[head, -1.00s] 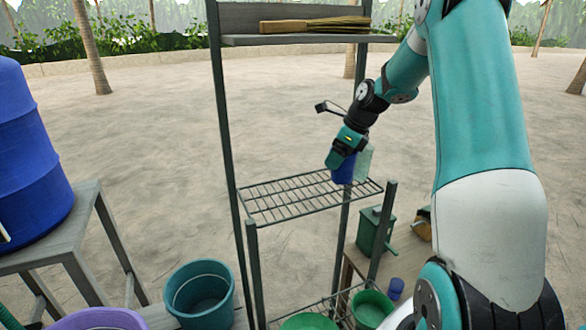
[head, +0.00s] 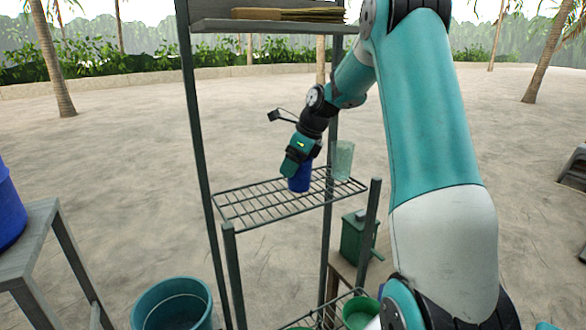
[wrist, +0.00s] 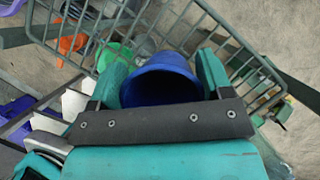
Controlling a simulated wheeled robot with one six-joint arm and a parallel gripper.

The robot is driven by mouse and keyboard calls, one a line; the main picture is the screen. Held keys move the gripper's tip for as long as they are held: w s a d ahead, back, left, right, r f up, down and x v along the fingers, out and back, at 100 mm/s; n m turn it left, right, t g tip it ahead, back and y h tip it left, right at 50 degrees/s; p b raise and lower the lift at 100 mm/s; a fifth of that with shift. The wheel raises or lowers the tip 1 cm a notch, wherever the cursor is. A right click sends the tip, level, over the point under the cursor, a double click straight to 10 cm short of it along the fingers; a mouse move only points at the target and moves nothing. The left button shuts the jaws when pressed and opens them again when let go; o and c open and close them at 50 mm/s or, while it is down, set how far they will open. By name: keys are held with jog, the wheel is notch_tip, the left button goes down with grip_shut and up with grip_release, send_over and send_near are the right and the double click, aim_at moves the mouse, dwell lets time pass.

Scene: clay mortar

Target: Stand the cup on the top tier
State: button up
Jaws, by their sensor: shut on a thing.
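A blue cup (head: 300,185) is in my gripper (head: 299,174), over the wire tier (head: 250,208) of the metal rack. The cup looks upright, and its base is at or just above the wires; I cannot tell whether it touches. In the wrist view the cup (wrist: 160,78) sits between the two teal fingers of my gripper (wrist: 164,84), with its dark open mouth toward the camera. A solid upper shelf (head: 265,27) of the rack is higher up.
A clear greenish glass (head: 343,160) stands on the wire tier, right of the cup. A straw brush (head: 285,14) lies on the upper shelf. Rack posts (head: 200,150) rise at the sides. Green bowls (head: 359,312) are below. The wire tier's left part is bare.

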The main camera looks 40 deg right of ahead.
jog(key=shift+f, duration=0.1)
jog(key=o, duration=0.9)
jog(key=v, duration=1.2)
jog(key=s+a+n+g+y, duration=0.1)
jog(key=s+a+n, duration=0.1)
jog(key=a+n, duration=0.8)
jog(key=s+a+n+g, duration=0.15)
jog(key=a+n, duration=0.45)
jog(key=a, duration=0.9)
jog(key=s+a+f+n, duration=0.2)
jog(key=s+a+n, duration=0.2)
jog(key=s+n, duration=0.2)
jog(key=s+a+f+n+g, duration=0.1)
jog(key=s+a+f+n, duration=0.1)
jog(key=s+a+n, duration=0.3)
jog(key=s+a+f+n, duration=0.2)
jog(key=s+a+n, duration=0.2)
jog(key=s+n, duration=0.4)
jog(key=shift+s+a+f+n+g, duration=0.1)
jog(key=shift+s+a+n+g, duration=0.1)
jog(key=shift+n, duration=0.35)
jog(key=shift+s+a+f+n+g, duration=0.1)
jog(key=shift+a+f+n+g, duration=0.05)
jog(key=shift+n, duration=0.4)
